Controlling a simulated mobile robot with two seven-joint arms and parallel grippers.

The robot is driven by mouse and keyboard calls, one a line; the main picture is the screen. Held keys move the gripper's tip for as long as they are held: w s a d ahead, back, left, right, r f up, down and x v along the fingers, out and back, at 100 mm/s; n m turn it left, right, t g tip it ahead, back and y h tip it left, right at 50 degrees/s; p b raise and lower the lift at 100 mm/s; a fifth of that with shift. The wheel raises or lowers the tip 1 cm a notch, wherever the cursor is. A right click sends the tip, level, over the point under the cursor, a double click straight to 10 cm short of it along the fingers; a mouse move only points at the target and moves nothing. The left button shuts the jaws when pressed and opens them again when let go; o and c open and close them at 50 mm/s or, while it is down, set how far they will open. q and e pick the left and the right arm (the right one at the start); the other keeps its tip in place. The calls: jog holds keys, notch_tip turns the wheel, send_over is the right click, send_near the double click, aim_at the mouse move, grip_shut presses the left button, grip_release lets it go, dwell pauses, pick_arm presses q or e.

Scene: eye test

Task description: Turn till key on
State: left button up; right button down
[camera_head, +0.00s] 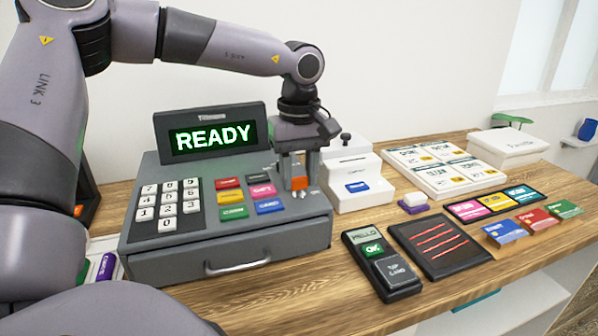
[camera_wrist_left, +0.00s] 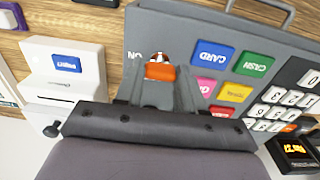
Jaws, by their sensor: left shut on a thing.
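The grey till (camera_head: 228,225) stands on the wooden counter, and its screen (camera_head: 211,138) reads READY in green. An orange key (camera_head: 298,183) sits upright at the right end of the till's top, right of the coloured buttons. It also shows in the left wrist view (camera_wrist_left: 160,71), with an ON label on the till beside it. My left gripper (camera_head: 299,178) points down over the key and is shut on it, one finger on each side. In the left wrist view my left gripper (camera_wrist_left: 160,80) hides part of the key's base. My right gripper is not in view.
A white printer-like box (camera_head: 354,180) stands close to the right of the till. A card reader (camera_head: 380,262) and a black pad with red lines (camera_head: 440,245) lie at the front right. Several cards and a white sign board (camera_head: 440,168) are farther right.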

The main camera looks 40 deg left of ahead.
aim_at(299, 178)
pick_arm(q)
jog(key=shift+m, duration=0.4)
jog(key=o, duration=1)
jog(key=shift+o, duration=0.2)
jog(key=shift+r, duration=3.65)
jog(key=shift+d+f, duration=0.1)
